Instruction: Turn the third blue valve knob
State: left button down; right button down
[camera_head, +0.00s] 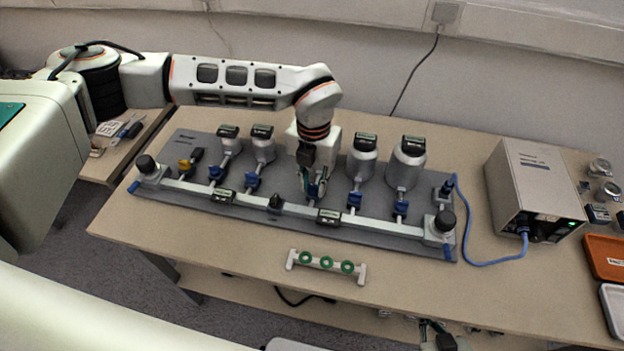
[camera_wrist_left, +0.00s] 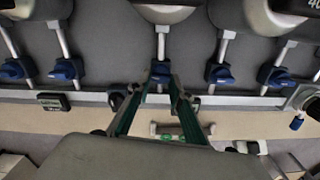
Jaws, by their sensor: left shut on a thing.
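A grey manifold board (camera_head: 160,207) lies on the table with a row of blue valve knobs under grey canisters. My left gripper (camera_head: 315,186) points down at the third blue valve knob from the left (camera_head: 317,191), in the middle of the row. In the left wrist view the fingers (camera_wrist_left: 162,80) stand on both sides of this knob (camera_wrist_left: 162,70) and are shut on it. The gripper partly hides the knob and the canister behind it in the head view. The first two knobs (camera_head: 216,172) (camera_head: 252,181) and the last two (camera_head: 354,199) (camera_head: 401,207) stand free.
A white rack with green rings (camera_head: 326,264) stands in front of the board. A beige box (camera_head: 535,190) with a blue cable is at the right, beside an orange tray (camera_head: 605,257). The table front left is clear.

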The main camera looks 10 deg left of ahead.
aim_at(314, 190)
pick_arm(q)
jog(key=shift+n, duration=0.6)
jog(key=shift+s+f+n+p, duration=0.1)
jog(key=shift+n+p, duration=0.3)
jog(key=c, duration=1.8)
grip_release()
jog(key=shift+r, duration=0.25)
notch_tip(314, 190, up, 12)
jog(key=shift+f, duration=0.2)
